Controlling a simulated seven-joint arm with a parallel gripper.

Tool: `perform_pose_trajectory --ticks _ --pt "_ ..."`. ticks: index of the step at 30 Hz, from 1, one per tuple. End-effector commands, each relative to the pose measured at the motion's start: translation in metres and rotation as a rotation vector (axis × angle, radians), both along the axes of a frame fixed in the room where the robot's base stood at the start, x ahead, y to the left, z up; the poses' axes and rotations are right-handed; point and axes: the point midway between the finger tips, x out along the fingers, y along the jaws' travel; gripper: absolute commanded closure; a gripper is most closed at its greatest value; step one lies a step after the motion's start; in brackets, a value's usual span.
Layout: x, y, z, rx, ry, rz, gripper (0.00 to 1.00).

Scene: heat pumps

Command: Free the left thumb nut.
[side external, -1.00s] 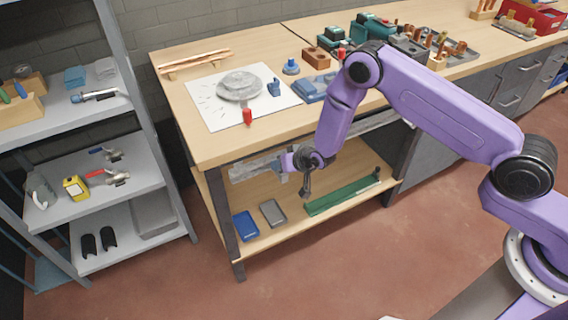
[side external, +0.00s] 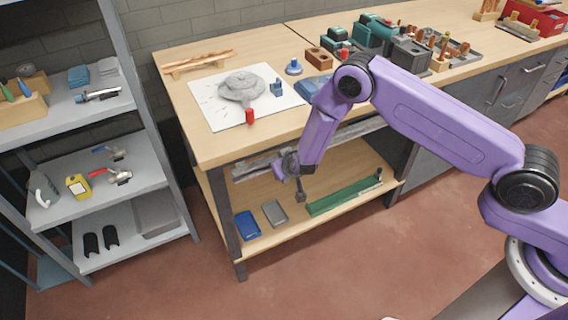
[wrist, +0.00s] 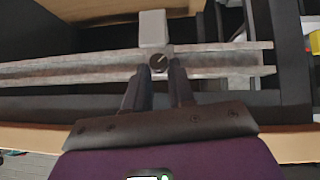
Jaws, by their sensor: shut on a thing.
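A dark round thumb nut (wrist: 158,62) with a pale mark on its face sits on a worn metal rail (wrist: 215,60) in the wrist view. My gripper (wrist: 159,68) has its two dark fingers on either side of the nut and is shut on it. No second nut shows, so I cannot tell from the picture which side this one is on. In the side view my gripper (side external: 286,166) is under the bench top, against the rail (side external: 254,166). The nut is not distinguishable there.
A light grey block (wrist: 152,28) stands just behind the nut. The wooden bench top (side external: 215,150) overhangs my gripper. The lower shelf (side external: 290,218) holds a blue box (side external: 247,225), a grey box (side external: 275,213) and a long green item (side external: 343,197). Metal shelving (side external: 150,130) stands at left.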

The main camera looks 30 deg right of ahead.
Motion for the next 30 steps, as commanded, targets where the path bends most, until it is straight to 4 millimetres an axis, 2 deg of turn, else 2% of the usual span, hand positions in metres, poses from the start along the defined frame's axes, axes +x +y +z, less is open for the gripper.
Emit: perform_pose_trajectory --ticks 1,30 --pt "0.0020 -0.0109 -0.0101 -0.023 0.020 -0.005 1.00" --pt "0.0027 -0.0050 -0.0122 -0.348 0.018 -0.004 1.00"
